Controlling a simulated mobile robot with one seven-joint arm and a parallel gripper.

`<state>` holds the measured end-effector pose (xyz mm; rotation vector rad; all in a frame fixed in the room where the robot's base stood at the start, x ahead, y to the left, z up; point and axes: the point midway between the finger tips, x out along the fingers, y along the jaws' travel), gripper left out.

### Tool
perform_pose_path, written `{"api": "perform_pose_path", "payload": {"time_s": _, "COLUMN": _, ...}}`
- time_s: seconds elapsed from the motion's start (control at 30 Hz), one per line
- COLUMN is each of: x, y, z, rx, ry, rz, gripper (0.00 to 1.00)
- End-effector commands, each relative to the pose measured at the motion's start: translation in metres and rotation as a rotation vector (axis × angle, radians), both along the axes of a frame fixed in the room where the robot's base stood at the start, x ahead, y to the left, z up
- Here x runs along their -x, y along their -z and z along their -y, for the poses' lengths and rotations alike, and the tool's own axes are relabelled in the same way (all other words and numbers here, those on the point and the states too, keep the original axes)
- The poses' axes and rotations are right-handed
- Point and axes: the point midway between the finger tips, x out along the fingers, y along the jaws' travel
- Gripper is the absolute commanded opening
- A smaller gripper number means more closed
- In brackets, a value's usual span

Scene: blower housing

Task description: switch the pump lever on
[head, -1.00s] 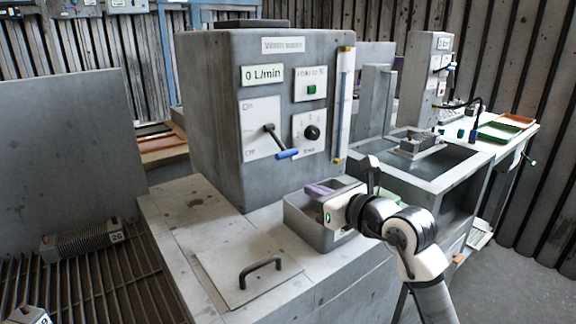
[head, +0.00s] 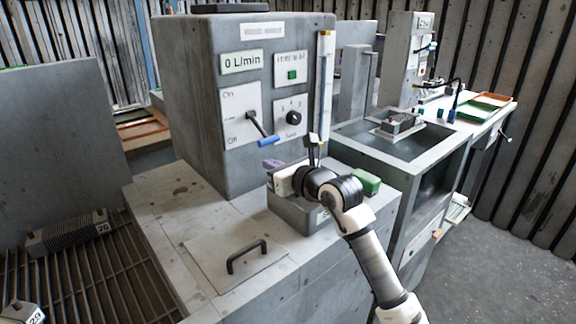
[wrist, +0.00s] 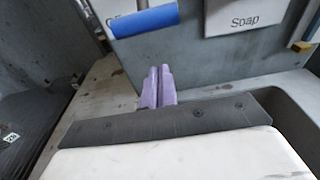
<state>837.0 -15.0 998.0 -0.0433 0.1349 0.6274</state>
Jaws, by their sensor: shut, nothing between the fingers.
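The pump lever has a dark rod and a blue handle (head: 268,141). It sits on a white plate (head: 236,106) marked On at the top and Off at the bottom. The handle hangs low, near the Off end. My gripper (head: 272,164), with purple fingers, is just below the handle and apart from it in the head view. In the wrist view the shut fingers (wrist: 157,87) are empty, below the blue handle (wrist: 143,20) at the top edge.
The grey housing (head: 180,100) carries a 0 L/min display (head: 241,62), a green button (head: 292,75) and a Soap dial (head: 293,118). A grey bin (head: 290,208) stands under my wrist. A hatch with a black handle (head: 246,256) lies in front. A sink (head: 400,140) is at right.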

Motion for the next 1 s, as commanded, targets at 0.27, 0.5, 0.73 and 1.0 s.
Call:
{"api": "perform_pose_path", "payload": {"time_s": 0.27, "x": 0.005, "y": -0.036, "z": 0.004, "rx": 0.002, "ry": 0.001, "rz": 0.001, "gripper": 0.0}}
{"api": "perform_pose_path", "payload": {"time_s": 0.5, "x": 0.006, "y": -0.039, "z": 0.004, "rx": 0.001, "ry": 0.0, "rz": -0.001, "gripper": 0.0}}
{"api": "perform_pose_path", "payload": {"time_s": 0.73, "x": 0.006, "y": -0.039, "z": 0.004, "rx": 0.001, "ry": 0.0, "rz": -0.002, "gripper": 0.0}}
{"api": "perform_pose_path", "payload": {"time_s": 1.0, "x": 0.008, "y": -0.045, "z": 0.006, "rx": 0.031, "ry": 0.0, "rz": -0.039, "gripper": 0.0}}
